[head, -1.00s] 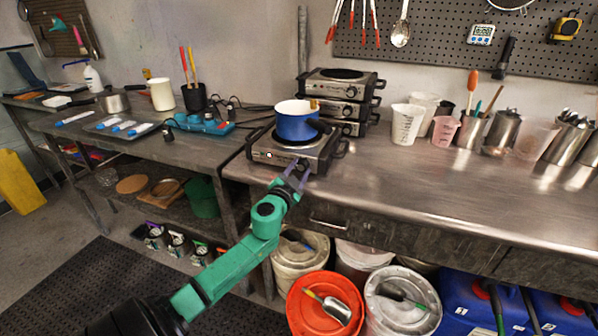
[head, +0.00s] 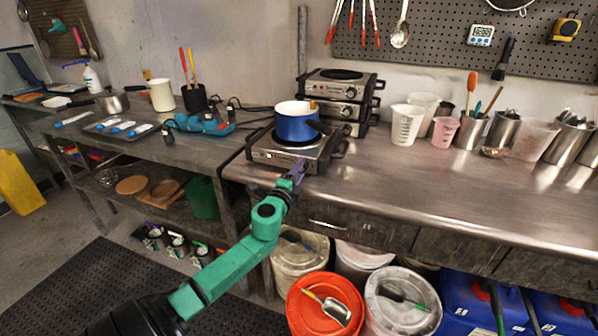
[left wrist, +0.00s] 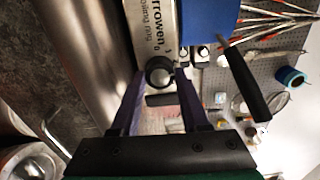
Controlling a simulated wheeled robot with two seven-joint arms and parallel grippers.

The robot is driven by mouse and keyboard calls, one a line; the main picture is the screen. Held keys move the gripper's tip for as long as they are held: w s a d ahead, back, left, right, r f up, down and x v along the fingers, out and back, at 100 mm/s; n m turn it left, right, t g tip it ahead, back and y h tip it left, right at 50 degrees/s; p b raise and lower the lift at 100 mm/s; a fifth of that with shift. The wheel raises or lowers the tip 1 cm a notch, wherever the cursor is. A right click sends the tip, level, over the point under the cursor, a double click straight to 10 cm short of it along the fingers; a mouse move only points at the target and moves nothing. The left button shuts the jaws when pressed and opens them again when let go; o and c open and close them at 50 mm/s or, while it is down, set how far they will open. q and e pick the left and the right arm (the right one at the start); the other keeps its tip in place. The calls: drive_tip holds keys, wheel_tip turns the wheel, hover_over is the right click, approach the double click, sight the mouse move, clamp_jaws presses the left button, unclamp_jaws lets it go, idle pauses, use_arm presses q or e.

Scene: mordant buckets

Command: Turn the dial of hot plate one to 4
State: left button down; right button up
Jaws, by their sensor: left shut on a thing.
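A silver hot plate (head: 285,158) with a black ring stands at the left front of the steel bench, with a blue pot (head: 296,127) on it. Its front panel (left wrist: 158,22) shows close up in the left wrist view. My left gripper (head: 299,169) is at the right part of that front. In the left wrist view, the fingers of my left gripper (left wrist: 160,76) are on either side of the round black dial (left wrist: 159,72), shut on it. I cannot read the dial's setting. My right gripper is out of view.
More hot plates (head: 340,88) are stacked behind. Beakers (head: 407,124) and metal cups stand at the right. The bench front between is clear. A drawer handle (head: 327,224) sticks out below the edge; buckets (head: 324,306) stand underneath.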

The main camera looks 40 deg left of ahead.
use_arm(q)
drive_tip(key=m, duration=0.6)
drive_tip(key=shift+m+p, duration=0.3)
drive_tip(key=m+p, duration=0.1)
drive_tip(key=m, duration=0.4)
drive_tip(key=shift+f+m, duration=0.1)
drive_tip(key=shift+m, duration=0.3)
drive_tip(key=shift+c, duration=2)
unclamp_jaws()
drive_tip(key=shift+s, duration=0.1)
drive_tip(key=v, duration=1.4)
drive_tip(key=shift+s+b, duration=0.2)
drive_tip(key=shift+b, duration=0.15)
